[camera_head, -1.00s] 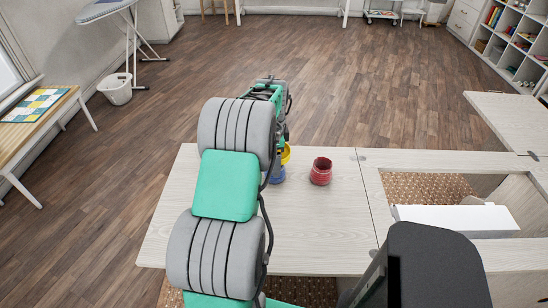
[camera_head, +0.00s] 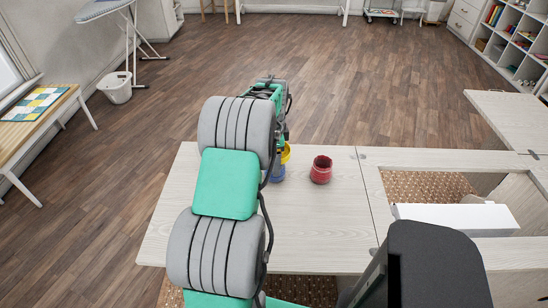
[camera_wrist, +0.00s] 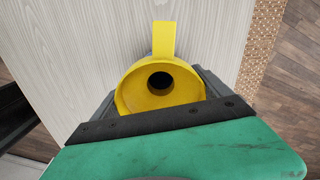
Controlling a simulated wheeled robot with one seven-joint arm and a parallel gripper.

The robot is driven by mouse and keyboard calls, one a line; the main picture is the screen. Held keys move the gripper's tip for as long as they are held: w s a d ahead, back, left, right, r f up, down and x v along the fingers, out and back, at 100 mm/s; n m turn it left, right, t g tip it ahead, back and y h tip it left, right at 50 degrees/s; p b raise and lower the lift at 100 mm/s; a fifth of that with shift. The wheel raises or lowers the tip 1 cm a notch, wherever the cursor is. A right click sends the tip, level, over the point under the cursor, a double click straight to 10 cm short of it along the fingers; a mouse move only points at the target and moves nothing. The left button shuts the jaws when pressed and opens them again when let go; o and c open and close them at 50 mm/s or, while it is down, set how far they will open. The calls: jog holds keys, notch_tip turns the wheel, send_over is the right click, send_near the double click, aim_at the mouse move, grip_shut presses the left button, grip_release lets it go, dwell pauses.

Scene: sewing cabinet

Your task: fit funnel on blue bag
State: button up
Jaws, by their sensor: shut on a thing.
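My gripper (camera_wrist: 162,95) is shut on the yellow funnel (camera_wrist: 128,92), with a dark finger on either side of it. The wrist view looks down into its round mouth and dark central hole; a flat yellow tab sticks out at the top. In the head view a part of the funnel (camera_head: 286,153) shows beside my arm, just above the blue bag (camera_head: 278,173). The blue bag stands on the pale table, partly behind my arm. I cannot tell whether the funnel touches or sits in the bag.
A red bag (camera_head: 320,171) stands open on the table, close to the right of the blue one. The pale wooden tabletop (camera_head: 325,225) is clear in front of them. A recess with a white box (camera_head: 455,218) lies further right.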

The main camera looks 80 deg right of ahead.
jog(key=shift+f, duration=0.15)
jog(key=o, duration=1.1)
